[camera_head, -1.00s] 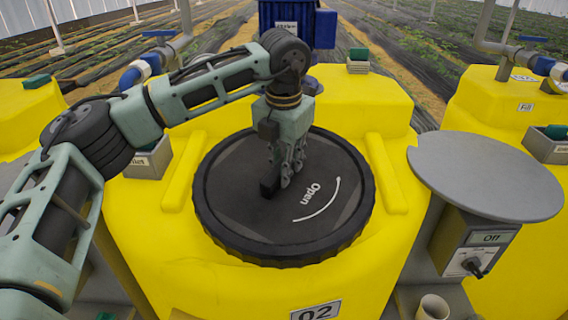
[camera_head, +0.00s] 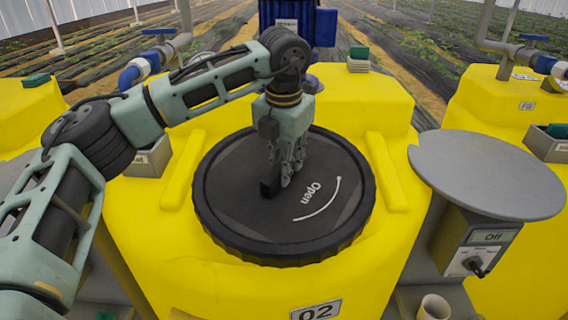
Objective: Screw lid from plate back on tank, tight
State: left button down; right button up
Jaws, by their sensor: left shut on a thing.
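The black round lid (camera_head: 240,220) with a ribbed rim lies over the top opening of the yellow tank (camera_head: 255,290) marked 02. It looks level. Its face shows the word "Open" and a curved white line. My left gripper (camera_head: 278,185) points down at the middle of the lid and is shut on a dark raised grip there, mostly hidden by the fingers. The threads under the rim are hidden. The round grey plate (camera_head: 485,175) to the right of the tank is empty. My right gripper is not in view.
A box with a dial and an "Off" label (camera_head: 490,237) sits under the plate. A beige cup (camera_head: 433,307) stands at the bottom right. A blue container (camera_head: 312,25) is behind the tank. Other yellow tanks (camera_head: 500,100) and pipes flank it.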

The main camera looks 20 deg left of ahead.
pick_arm(q)
jog(key=shift+r, duration=0.15)
jog(key=c, duration=1.5)
grip_release()
jog(key=shift+s, duration=0.1)
jog(key=shift+o, duration=0.6)
jog(key=shift+f, duration=0.2)
jog(key=shift+o, duration=1.1)
jog(key=shift+r, duration=0.1)
grip_shut()
